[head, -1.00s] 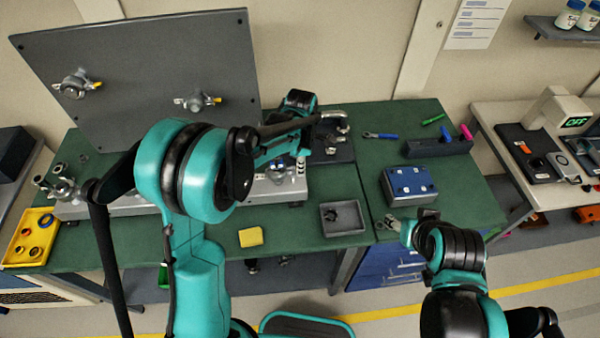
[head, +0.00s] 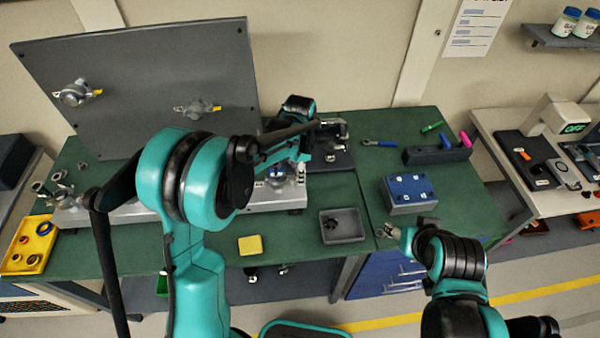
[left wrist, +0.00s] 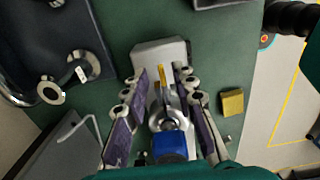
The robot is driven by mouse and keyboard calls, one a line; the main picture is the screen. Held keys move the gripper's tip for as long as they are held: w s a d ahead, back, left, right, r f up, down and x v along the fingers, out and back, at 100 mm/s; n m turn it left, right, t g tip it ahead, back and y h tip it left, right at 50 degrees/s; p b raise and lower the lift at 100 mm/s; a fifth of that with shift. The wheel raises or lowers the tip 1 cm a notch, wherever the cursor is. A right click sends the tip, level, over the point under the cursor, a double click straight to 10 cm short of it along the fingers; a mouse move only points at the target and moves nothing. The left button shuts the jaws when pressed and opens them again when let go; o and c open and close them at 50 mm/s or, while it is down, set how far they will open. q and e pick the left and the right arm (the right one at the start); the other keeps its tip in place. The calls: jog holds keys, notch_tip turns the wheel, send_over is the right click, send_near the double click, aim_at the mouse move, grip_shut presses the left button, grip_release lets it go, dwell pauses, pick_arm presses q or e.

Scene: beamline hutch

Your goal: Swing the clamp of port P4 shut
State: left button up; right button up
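In the left wrist view my left gripper (left wrist: 161,78) is open. Its two fingers stand on either side of a metal port fitting (left wrist: 165,120) with a ring-shaped clamp, a yellow-tipped lever (left wrist: 162,77) and a blue part (left wrist: 170,146). I cannot tell whether a finger touches it. In the head view the fitting (head: 277,172) sits on the grey rail (head: 262,202), partly hidden by my left arm. No P4 label is legible. My right gripper (head: 388,231) is over the bench's front edge, away from the port; its finger opening is unclear.
An upright grey panel (head: 140,75) with two clamped ports stands behind the rail. On the green bench are a yellow block (head: 250,244), a grey tray (head: 342,226), a blue box (head: 408,190) and a dark tool holder (head: 435,155). A yellow tray (head: 28,247) lies left.

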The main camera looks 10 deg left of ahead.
pick_arm(q)
notch_tip(320, 180, up, 12)
dwell(0.6)
jog(key=s+a+f+m+t+b, duration=0.3)
jog(key=s+f+m+b, duration=0.3)
jog(key=s+m, duration=0.4)
jog(key=s+a+f+m+t+b, duration=0.4)
jog(key=s+a+f+m+b, duration=0.1)
jog(key=s+m, duration=0.5)
jog(key=shift+s+f+m+b, duration=0.3)
jog(key=shift+f+m+b, duration=0.4)
jog(key=shift+f, duration=0.25)
dwell(1.2)
